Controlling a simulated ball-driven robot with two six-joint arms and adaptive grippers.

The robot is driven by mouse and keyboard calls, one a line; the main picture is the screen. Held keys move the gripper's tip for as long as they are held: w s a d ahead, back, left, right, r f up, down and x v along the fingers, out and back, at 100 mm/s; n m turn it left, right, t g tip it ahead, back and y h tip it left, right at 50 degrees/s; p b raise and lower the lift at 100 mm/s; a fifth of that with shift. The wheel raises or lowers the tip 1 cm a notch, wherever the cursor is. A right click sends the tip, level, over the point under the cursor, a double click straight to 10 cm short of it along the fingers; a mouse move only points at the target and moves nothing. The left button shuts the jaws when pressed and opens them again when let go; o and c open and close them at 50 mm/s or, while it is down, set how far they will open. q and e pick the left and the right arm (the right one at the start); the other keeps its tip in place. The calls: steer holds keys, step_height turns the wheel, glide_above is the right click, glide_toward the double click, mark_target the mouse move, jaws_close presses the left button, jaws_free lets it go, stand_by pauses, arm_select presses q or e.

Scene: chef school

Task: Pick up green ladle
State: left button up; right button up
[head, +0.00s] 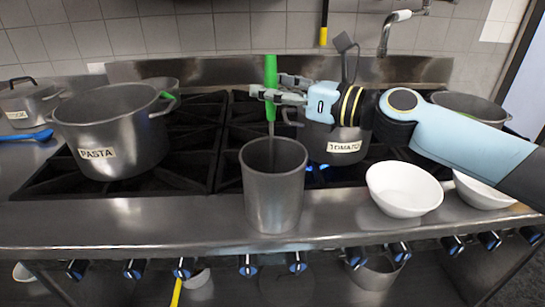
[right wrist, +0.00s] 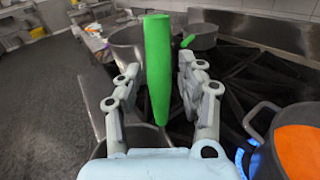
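The green ladle (head: 270,72) stands upright in a grey cylindrical pot (head: 273,205) at the front edge of the stove. Its bowl is hidden inside the pot. My right gripper (head: 281,91) reaches in from the right at the height of the handle. In the right wrist view, the green handle (right wrist: 158,60) is between the two fingers of the gripper (right wrist: 160,85), with a visible gap on each side. The fingers look open around the handle. My left gripper is not in view.
A pot labelled PASTA (head: 113,140) stands on the left burners. A pot labelled TOMATO (head: 345,153) stands close behind my right gripper, with a blue flame beside it. White bowls (head: 404,190) sit at the front right. A blue utensil (head: 28,136) lies far left.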

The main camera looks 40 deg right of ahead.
jaws_close()
stand_by(0.3)
step_height(320, 180, up, 16)
steer(key=p, duration=1.2)
steer(key=shift+f, duration=0.2)
steer(key=shift+r, duration=1.2)
